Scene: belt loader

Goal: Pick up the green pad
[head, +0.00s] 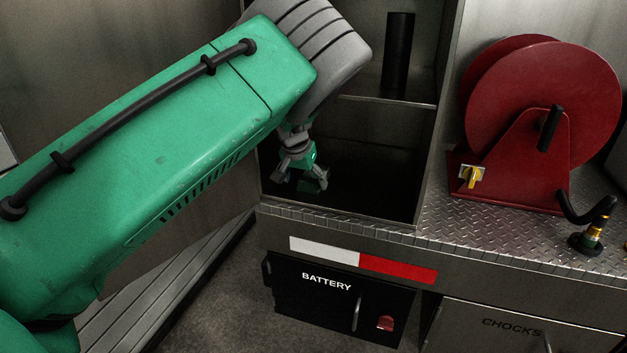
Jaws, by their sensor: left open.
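My left arm comes in from the left, and its gripper (301,178) hangs fingers down inside the lower compartment of an open metal cabinet. The gripper is open. A small dark green patch (310,185) shows at its fingertips, low in the compartment. I cannot tell whether this is the green pad or part of the gripper, nor whether it touches the fingers. No other green pad stands out. My arm hides the cabinet's left side. My right gripper is not in view.
The open cabinet (429,150) has a shelf (400,101) above the gripper, with a black cylinder (398,55) on it. A red reel (550,85) stands on the tread-plate deck at right. A black battery door (325,305) and a chocks door (500,335) are below.

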